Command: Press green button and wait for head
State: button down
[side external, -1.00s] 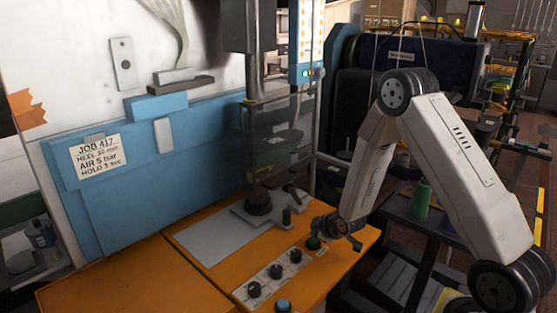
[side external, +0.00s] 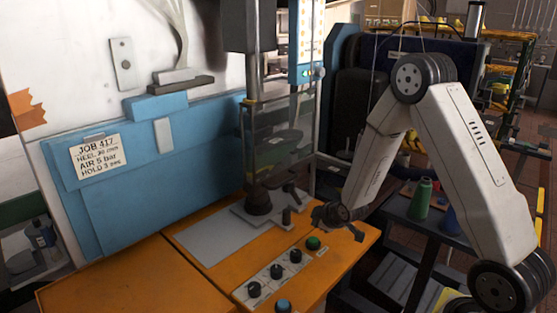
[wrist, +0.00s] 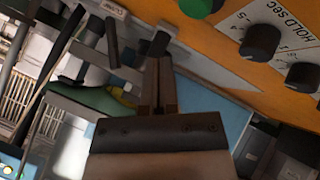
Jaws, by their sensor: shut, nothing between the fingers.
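The green button (side external: 313,243) is on the orange machine top, at the back end of a row of dark knobs. In the wrist view it shows at the top edge (wrist: 197,6), partly cut off. My gripper (side external: 320,224) is just above and behind the button, apart from it. In the wrist view my gripper's fingers (wrist: 158,68) are together with nothing between them. The press head (side external: 258,201) is a dark round block under the metal column, low over the grey plate (side external: 215,236). The clear guard (side external: 290,140) partly covers the column.
Black knobs (side external: 275,271) line a pale panel in front of the button, with a blue-topped knob (side external: 283,304) at the front edge. A small post (side external: 286,216) stands near my gripper. Thread cones (side external: 421,198) stand on a dark trolley at right.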

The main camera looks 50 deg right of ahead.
jog(key=shift+r, duration=0.75)
jog(key=shift+s+a+r, duration=0.15)
jog(key=shift+a+r, duration=0.1)
jog(key=shift+a, duration=0.2)
jog(key=s+a+r+m+g+y, duration=0.1)
jog(key=s+a+r+m+g, duration=0.1)
jog(key=s+a, duration=0.5)
jog(key=s+a+r+m+g+y, duration=0.1)
jog(key=s+a+r+m+g, duration=0.2)
jog(key=s+a, duration=0.4)
jog(key=shift+s+r+g+y, duration=0.4)
jog(key=shift+s+r+g, duration=0.2)
jog(key=shift+r, duration=0.2)
dwell(0.6)
